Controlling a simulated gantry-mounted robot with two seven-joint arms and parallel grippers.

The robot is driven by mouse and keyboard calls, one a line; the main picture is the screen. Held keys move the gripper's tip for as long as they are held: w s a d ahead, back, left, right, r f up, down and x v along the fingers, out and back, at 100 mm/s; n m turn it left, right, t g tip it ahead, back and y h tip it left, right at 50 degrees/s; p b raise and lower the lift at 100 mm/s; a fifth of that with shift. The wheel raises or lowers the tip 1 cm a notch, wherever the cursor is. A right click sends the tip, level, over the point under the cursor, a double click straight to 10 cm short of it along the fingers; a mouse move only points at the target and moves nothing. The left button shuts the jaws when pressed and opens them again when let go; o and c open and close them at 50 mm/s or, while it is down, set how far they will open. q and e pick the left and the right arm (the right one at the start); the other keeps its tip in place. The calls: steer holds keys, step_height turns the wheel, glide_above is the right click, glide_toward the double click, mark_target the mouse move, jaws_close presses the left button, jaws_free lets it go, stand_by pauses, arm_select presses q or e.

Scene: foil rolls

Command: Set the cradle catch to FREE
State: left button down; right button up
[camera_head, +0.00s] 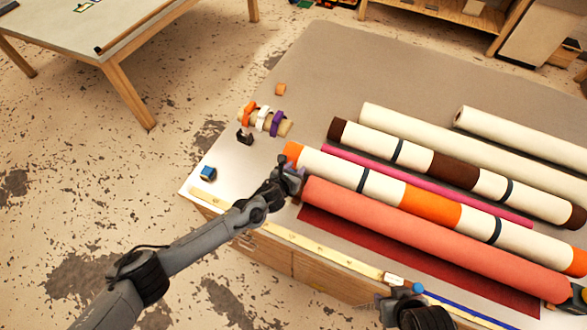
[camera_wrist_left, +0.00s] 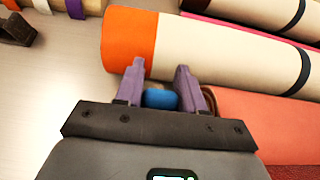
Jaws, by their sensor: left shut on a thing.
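My left gripper (camera_head: 288,180) is at the left end of the rolls, by the orange end of a cream roll (camera_head: 330,170) and the end of a coral roll (camera_head: 430,235). In the left wrist view its purple fingers (camera_wrist_left: 160,85) are shut on a small blue rounded piece (camera_wrist_left: 160,98), which looks like a knob. Its base is hidden by the gripper, so I cannot tell whether it is the cradle catch or how it is set. A dark part of my right arm (camera_head: 415,312) shows at the bottom edge; its fingers are not clear.
Several rolls lie side by side on the table (camera_head: 330,60). Orange, white and purple bands (camera_head: 262,120) sit on a short tube at the left, near a small blue block (camera_head: 207,173). A yellow rule (camera_head: 300,243) runs along the front edge.

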arm_select(q)
steer(key=shift+w+d+f+g, duration=0.1)
steer(key=shift+w+g, duration=0.15)
steer(key=shift+g, duration=0.15)
steer(key=c, duration=0.8)
jaws_free()
steer(key=shift+o, duration=0.2)
steer(key=v, duration=1)
steer(key=shift+s+r, duration=0.2)
steer(key=shift+s, duration=0.1)
steer(key=shift+c, duration=0.2)
